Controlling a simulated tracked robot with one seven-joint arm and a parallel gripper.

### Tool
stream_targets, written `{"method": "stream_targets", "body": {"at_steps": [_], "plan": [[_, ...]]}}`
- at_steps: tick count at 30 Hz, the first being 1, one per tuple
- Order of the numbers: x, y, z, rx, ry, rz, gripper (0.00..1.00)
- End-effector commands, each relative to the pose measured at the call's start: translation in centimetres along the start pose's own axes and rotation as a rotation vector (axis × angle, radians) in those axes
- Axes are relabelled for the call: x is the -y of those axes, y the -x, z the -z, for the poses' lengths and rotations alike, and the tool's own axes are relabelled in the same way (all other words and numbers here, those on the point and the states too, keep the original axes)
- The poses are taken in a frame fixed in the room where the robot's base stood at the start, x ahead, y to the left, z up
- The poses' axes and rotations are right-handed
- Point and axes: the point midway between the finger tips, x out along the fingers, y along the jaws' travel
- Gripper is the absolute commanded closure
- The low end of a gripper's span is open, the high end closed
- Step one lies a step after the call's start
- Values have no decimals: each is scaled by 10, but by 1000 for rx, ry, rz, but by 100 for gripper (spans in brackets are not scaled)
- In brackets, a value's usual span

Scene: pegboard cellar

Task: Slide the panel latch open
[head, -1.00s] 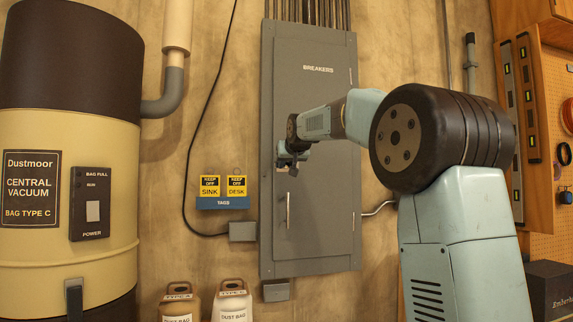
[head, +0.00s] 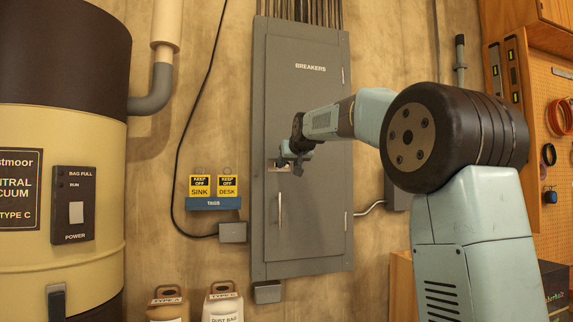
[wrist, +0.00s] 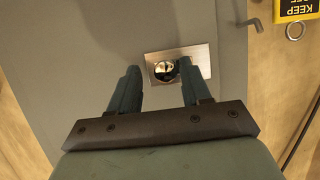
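In the head view, the latch plate (head: 279,166) shows at the door's left side, partly covered by my gripper (head: 297,163). In the wrist view, my gripper (wrist: 159,76) is open, with its two dark fingers apart and nothing held. The knob appears between the fingertips, nearer the right one, which overlaps the plate's lower edge. I cannot tell whether the fingers touch the plate.
A thin upright handle (head: 280,210) is on the door below the latch. Yellow KEEP OFF tags (head: 213,187) hang on the wall to its left. A large vacuum tank (head: 60,150) stands at far left. A pegboard (head: 550,130) is at right.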

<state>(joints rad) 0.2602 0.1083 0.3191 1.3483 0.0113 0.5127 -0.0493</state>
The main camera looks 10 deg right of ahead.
Motion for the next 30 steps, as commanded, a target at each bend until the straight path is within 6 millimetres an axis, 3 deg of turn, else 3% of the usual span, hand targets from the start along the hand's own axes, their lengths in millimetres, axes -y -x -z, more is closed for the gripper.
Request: {"method": "stream_targets", "body": {"at_steps": [8, 13, 30], "plan": [[2, 1, 0, 0, 1, 2, 50], [2, 12, 0, -1, 1, 2, 50], [3, 110, 0, -2, 2, 2, 50]]}}
